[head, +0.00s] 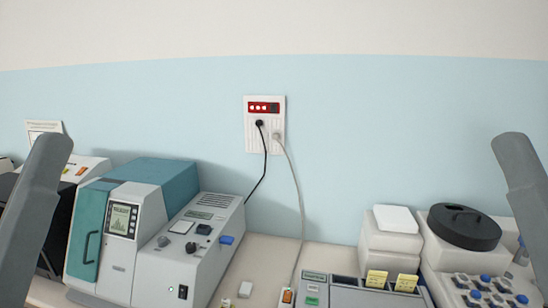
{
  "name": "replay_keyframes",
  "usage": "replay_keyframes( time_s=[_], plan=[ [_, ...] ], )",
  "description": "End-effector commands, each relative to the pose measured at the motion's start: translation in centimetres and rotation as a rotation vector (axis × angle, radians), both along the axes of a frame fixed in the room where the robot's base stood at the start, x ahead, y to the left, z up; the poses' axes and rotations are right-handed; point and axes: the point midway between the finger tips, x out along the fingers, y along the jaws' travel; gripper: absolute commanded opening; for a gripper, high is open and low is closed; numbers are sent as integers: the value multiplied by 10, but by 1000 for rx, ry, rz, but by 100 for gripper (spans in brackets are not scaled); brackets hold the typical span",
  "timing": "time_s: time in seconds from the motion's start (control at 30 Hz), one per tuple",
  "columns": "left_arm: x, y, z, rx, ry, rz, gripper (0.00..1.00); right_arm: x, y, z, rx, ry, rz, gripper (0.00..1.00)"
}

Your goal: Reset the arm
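A grey link of my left arm (36,215) rises along the left edge of the head view, leaning to the right at its top. A grey link of my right arm (522,180) shows at the right edge, leaning to the left at its top. Both links stand raised and apart from each other. Neither gripper shows in this view, so their fingers and anything in them are hidden.
A teal and grey machine with a screen (121,220) stands on the bench at left. A grey tray unit (345,292) with yellow labels is at lower right, beside a white unit with a black round lid (464,228). A wall socket (265,141) has two cables.

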Motion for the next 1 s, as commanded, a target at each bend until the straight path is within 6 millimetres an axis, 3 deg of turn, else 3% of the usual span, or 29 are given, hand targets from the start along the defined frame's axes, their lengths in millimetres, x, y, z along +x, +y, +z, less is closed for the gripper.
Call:
replay_keyframes(
  time_s=[0.03,0.2,0.3,0.43,0.63,0.77,0.87,1.0],
  plan=[
    [0,0,39,0,1,0,87,0,0,39,0,0,0,50],
    [0,0,112,0,1,0,87,0,0,111,1,1,0,50],
    [0,0,142,0,1,0,87,1,0,141,1,1,0,50],
    [0,0,157,0,1,0,87,1,-1,156,2,2,-1,50],
    [1,0,150,0,2,0,87,1,-1,150,2,2,-1,50],
    [0,0,126,0,2,0,87,1,-1,126,2,2,-1,50],
    [0,0,90,0,2,0,87,1,-1,90,2,2,-1,50],
    [1,0,21,0,3,0,87,1,0,21,2,2,-1,50]
  ],
)
